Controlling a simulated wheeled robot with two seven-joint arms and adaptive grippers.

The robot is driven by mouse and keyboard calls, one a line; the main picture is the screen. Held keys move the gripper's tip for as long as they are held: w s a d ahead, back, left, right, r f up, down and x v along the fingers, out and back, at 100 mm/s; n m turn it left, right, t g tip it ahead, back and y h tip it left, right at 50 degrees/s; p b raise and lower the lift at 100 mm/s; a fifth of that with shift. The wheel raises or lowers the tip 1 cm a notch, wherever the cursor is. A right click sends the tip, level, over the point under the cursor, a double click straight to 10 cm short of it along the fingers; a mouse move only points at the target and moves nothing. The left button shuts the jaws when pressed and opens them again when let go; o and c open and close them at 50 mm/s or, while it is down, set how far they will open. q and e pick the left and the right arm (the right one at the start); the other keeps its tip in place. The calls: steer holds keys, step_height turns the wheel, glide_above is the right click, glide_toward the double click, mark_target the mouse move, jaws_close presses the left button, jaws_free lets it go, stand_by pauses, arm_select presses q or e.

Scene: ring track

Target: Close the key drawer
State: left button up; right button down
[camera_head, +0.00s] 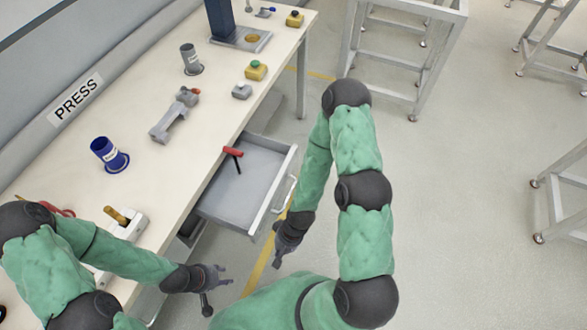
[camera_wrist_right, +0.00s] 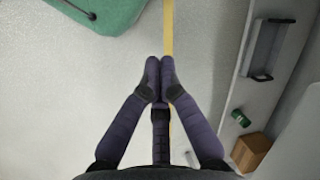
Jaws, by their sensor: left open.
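The grey drawer (camera_head: 215,203) under the workbench is pulled open in the head view. A key with a red T-handle and dark shaft (camera_head: 233,155) lies in it, near its far side. The drawer's front has a pale handle (camera_head: 285,194). My right gripper (camera_head: 284,255) hangs in front of the drawer, apart from its front. In the right wrist view my right gripper (camera_wrist_right: 159,62) has two dark fingers with their tips close together and nothing visible between them; its opening is unclear. My left gripper (camera_head: 222,281) is open and empty, near the drawer's near side.
The workbench (camera_head: 150,80) holds a blue cup (camera_head: 108,154), a grey clamp-like tool (camera_head: 174,115), a grey cylinder (camera_head: 191,59) and a yellow-green button box (camera_head: 256,70). A metal frame stand (camera_head: 400,62) stands beyond.

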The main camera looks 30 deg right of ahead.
steer(key=s+d+m+g, duration=0.1)
steer(key=d+m, duration=0.1)
steer(key=m+t+y+p, duration=0.7)
steer(key=m+t, duration=0.8)
steer(key=m, duration=0.8)
glide_toward(290, 169)
steer(key=shift+y, duration=0.3)
steer(key=b+x, duration=0.3)
steer(key=x, duration=0.3)
steer(key=shift+w+a+r, duration=0.15)
steer(key=shift+a, duration=0.05)
steer(key=shift+w+a, duration=0.2)
steer(key=shift+w, duration=0.05)
